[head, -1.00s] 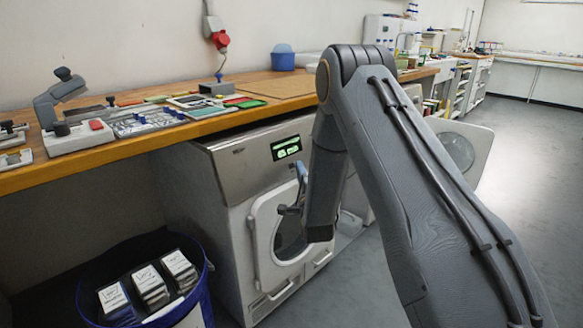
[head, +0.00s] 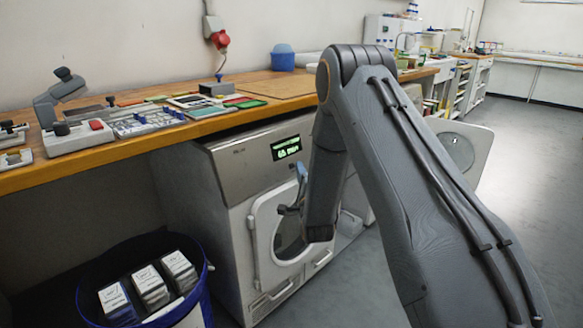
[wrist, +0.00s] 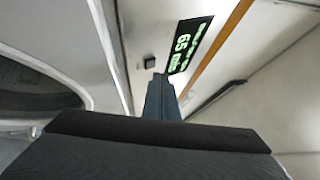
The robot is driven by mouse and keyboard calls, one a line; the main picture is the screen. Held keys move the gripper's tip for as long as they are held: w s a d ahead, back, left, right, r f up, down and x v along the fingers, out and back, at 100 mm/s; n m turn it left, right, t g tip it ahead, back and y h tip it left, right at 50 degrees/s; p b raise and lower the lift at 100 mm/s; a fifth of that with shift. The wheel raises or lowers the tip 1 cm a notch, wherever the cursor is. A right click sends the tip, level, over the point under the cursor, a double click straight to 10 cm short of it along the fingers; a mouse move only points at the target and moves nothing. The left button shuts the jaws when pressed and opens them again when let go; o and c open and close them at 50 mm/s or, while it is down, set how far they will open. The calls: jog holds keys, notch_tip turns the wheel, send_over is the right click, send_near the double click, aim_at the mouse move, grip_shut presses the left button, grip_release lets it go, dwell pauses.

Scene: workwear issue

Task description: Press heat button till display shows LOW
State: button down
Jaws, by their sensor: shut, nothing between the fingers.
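The white dryer (head: 228,172) stands under the bench with its round door shut. Its dark display (head: 286,148) shows green characters in two lines, too small to read surely in the head view. In the wrist view the display (wrist: 190,44) is rotated, with a large line resembling "65" and more characters. I cannot make out LOW. A small dark square button (wrist: 149,62) sits beside the display. My gripper (wrist: 160,78) is shut and empty, its tips at the panel close to the button and display edge. I cannot tell whether they touch. The arm hides part of the dryer in the head view.
A wooden bench (head: 130,147) runs above the dryer, with trays and tools on it. A blue bin (head: 208,290) with several packs stands on the floor to the left. An open white door (head: 470,150) is behind my arm. The floor at right is clear.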

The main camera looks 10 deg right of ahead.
jog(key=shift+w+a+f, duration=0.1)
jog(key=shift+w, duration=0.05)
jog(key=shift+w+a, duration=0.15)
jog(key=shift+w, duration=0.1)
jog(key=shift+w+a+f+b, duration=0.2)
jog(key=shift+w+b, duration=0.1)
jog(key=shift+b, duration=0.1)
dwell(0.9)
jog(key=shift+s+r, duration=0.1)
jog(key=shift+s+d+r+p, duration=0.2)
jog(key=shift+s+d+p, duration=0.25)
jog(key=shift+s+p, duration=0.1)
dwell(0.3)
jog(key=s+d+p, duration=0.1)
jog(key=s+d+r, duration=0.1)
jog(key=s+p, duration=0.1)
jog(key=shift+s+d+r+p, duration=0.25)
jog(key=shift+s+d+p, duration=0.1)
jog(key=shift+s+d, duration=0.05)
dwell(1.5)
